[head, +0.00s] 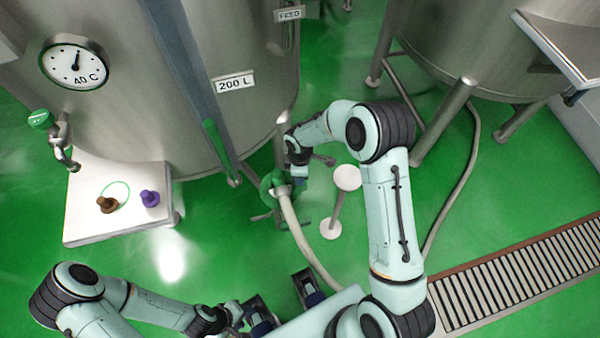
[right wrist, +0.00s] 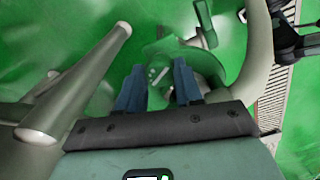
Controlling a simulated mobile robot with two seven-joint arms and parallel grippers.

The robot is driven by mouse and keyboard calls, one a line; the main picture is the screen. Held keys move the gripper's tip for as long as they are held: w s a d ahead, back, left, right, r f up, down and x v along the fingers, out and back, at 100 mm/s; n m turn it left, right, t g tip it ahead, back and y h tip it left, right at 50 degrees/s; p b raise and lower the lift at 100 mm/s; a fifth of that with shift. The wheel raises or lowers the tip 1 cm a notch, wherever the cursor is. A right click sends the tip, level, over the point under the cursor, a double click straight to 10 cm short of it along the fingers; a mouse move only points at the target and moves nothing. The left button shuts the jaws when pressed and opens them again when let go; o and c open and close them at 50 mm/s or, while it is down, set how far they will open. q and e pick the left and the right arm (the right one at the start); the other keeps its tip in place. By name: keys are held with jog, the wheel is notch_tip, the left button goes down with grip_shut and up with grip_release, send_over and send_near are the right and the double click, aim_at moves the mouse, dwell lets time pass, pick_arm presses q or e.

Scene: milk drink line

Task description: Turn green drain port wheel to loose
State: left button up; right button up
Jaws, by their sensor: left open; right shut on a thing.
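The green drain port wheel (head: 267,186) is low beside the big steel tank, where a pale hose (head: 291,222) joins. In the right wrist view the green wheel (right wrist: 160,55) lies between the blue fingers. My right gripper (head: 299,174) reaches down to it and is shut on it; the jaws cover part of the wheel in the head view. The right gripper's fingers (right wrist: 158,88) show upright in the wrist view. My left gripper (head: 287,304) is open and empty at the bottom middle of the head view, away from the wheel.
The 200 L tank (head: 205,125) stands behind the port, with a dial and a green-handled tap (head: 41,119). A white stand (head: 75,222) holds a brown and a purple piece. A white post (head: 339,208) stands right of the wheel. A floor grate (head: 510,280) is at right.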

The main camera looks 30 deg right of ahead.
jog(key=shift+r+n, duration=0.1)
jog(key=shift+n, duration=0.2)
dwell(0.4)
jog(key=o, duration=1)
jog(key=shift+o, duration=0.2)
notch_tip(320, 180, up, 13)
jog(key=p, duration=0.1)
jog(key=shift+r, duration=0.15)
